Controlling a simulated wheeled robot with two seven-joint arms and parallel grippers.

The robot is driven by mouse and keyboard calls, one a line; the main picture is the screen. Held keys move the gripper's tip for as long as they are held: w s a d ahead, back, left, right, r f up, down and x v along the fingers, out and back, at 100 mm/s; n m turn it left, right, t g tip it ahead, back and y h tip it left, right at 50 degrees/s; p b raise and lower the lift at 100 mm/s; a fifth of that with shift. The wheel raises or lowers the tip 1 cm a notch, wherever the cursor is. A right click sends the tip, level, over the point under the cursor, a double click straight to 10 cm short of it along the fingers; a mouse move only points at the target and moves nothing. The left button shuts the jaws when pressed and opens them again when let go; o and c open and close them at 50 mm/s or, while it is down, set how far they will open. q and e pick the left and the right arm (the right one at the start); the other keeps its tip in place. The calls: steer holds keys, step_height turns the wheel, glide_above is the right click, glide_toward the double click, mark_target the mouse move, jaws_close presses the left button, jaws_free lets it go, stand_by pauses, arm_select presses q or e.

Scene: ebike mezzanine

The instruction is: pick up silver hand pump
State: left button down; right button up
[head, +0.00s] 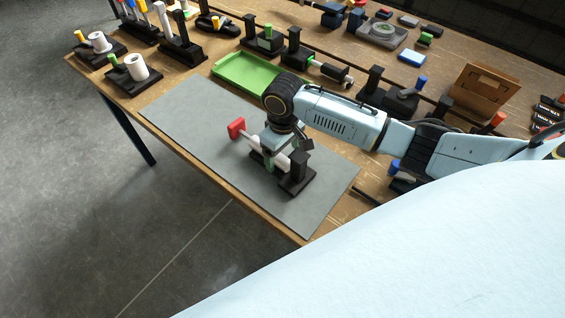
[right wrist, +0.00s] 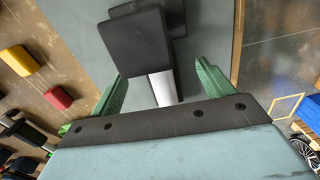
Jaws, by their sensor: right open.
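The silver hand pump (head: 254,142) has a pale barrel and a red end (head: 236,127). It lies nearly level, with its other end at a black stand (head: 296,177) on the grey mat (head: 190,110). My right gripper (head: 270,162) is open and points down over the barrel's middle. In the right wrist view the barrel (right wrist: 163,86) shows between the two green fingers of the right gripper (right wrist: 160,90), with a visible gap on each side. The black stand (right wrist: 139,40) hides part of the barrel there. My left gripper is not in view.
A green tray (head: 236,72) lies behind the mat. The left part of the mat is clear.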

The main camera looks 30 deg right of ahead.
mark_target(283, 158)
steer(key=f, duration=0.5)
steer(key=shift+w+d+f, duration=0.15)
steer(key=shift+w+f, duration=0.1)
steer(key=shift+f, duration=0.15)
steer(key=c, duration=1.4)
steer(key=shift+r, duration=0.1)
steer(key=shift+c, duration=0.3)
